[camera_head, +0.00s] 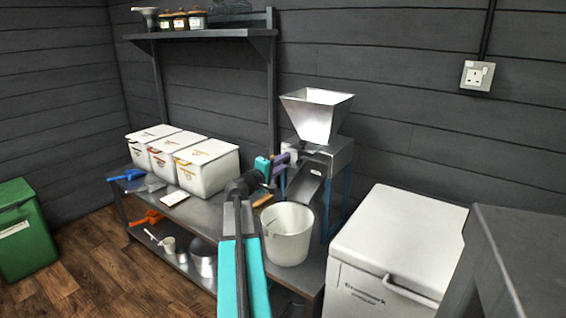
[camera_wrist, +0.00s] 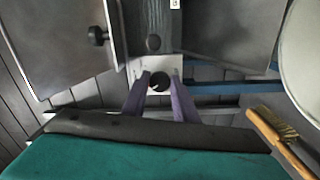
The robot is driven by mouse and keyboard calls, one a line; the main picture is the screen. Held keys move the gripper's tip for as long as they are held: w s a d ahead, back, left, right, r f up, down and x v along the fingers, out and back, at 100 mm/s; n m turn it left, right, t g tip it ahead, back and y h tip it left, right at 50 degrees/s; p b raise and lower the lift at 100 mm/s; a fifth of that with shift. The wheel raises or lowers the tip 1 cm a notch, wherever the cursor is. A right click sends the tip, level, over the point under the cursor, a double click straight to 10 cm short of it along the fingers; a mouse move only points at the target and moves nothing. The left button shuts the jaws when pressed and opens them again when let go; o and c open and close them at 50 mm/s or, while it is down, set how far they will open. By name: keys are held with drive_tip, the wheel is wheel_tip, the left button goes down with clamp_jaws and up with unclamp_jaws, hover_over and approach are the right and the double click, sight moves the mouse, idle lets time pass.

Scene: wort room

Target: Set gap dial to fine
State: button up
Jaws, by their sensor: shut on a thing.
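The grain mill (camera_head: 325,158) stands at the back of the metal bench with a flared hopper (camera_head: 317,115) on top and a chute in front. My gripper (camera_head: 287,160) reaches the mill's left side. In the wrist view the gap dial (camera_wrist: 159,81) is a round black knob on a pale plate (camera_wrist: 169,67). The purple fingers of my gripper (camera_wrist: 159,90) are on either side of it, shut on it. The dial's marks and setting are too small to read. In the head view my gripper hides the dial.
A white bucket (camera_head: 288,240) stands under the chute, close to my arm. Three lidded white bins (camera_head: 206,174) are at the left of the bench. A white cooler (camera_head: 392,250) is at right. A wooden brush (camera_wrist: 280,138) shows in the wrist view.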

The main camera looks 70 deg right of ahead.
drive_tip(key=shift+n, duration=1.1)
drive_tip(key=o, duration=1)
drive_tip(key=v, duration=1.3)
drive_tip(key=shift+w+a, duration=0.1)
drive_tip(key=shift+a, duration=0.3)
